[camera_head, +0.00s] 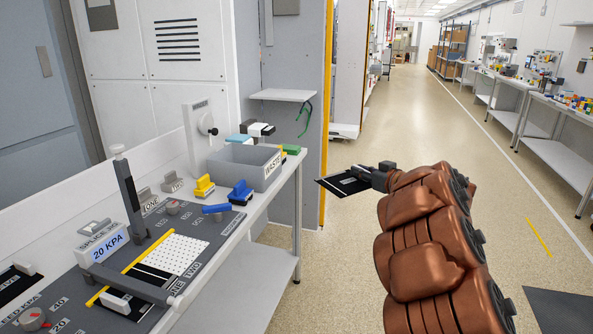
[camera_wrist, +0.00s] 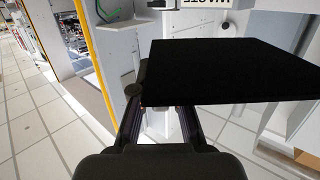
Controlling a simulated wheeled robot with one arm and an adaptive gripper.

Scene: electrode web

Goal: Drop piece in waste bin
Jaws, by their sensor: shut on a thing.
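My gripper (camera_head: 366,174) is shut on a thin flat black piece (camera_head: 342,184). It holds the piece out over the open floor, to the right of the bench. In the wrist view the black piece (camera_wrist: 225,72) spreads to the right of the gripper (camera_wrist: 150,103) and hides part of what lies behind it. The waste bin (camera_head: 243,173), a grey open box with a WASTE label, stands at the far right end of the bench. The gripper and piece are apart from the bin, to its right.
The bench (camera_head: 262,214) carries a splice station with a perforated white plate (camera_head: 178,252), a yellow clip (camera_head: 204,187) and a blue clip (camera_head: 240,192) in front of the bin. A yellow-edged post (camera_head: 326,120) stands behind the piece. The floor aisle (camera_head: 430,120) is clear.

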